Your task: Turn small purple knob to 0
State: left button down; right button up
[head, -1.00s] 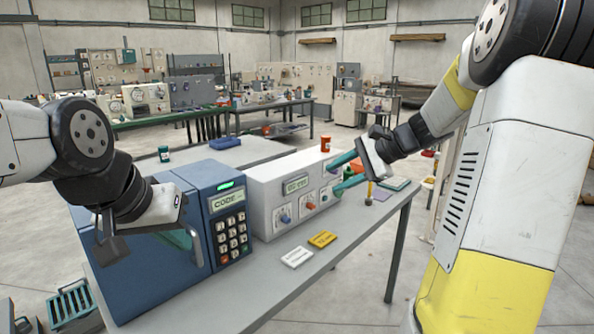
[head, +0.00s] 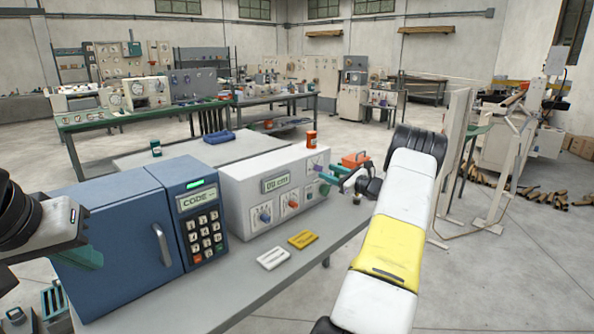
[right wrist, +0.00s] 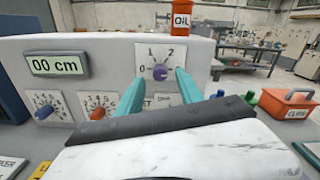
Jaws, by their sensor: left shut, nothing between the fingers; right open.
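The small purple knob (right wrist: 160,72) sits on the upper dial of the white box (head: 232,200), below the 1 and 2 marks and right of the 0. Its pointer direction is too small to tell. My right gripper (right wrist: 158,84) is open, with one teal finger on each side of the knob in the right wrist view; I cannot tell whether they touch it. In the head view this gripper (head: 322,174) is at the box's right end. My left gripper (head: 88,257) is shut and empty, partly cut off at the left edge, in front of the blue safe (head: 105,225).
The box display (right wrist: 58,64) reads 00 cm. A blue knob (right wrist: 44,111) and an orange-red knob (right wrist: 98,112) are left of the lower dial. An orange toolbox (right wrist: 288,108) is to the right.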

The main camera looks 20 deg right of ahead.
aim_at(322, 169)
jog(key=shift+x, duration=1.95)
grip_shut()
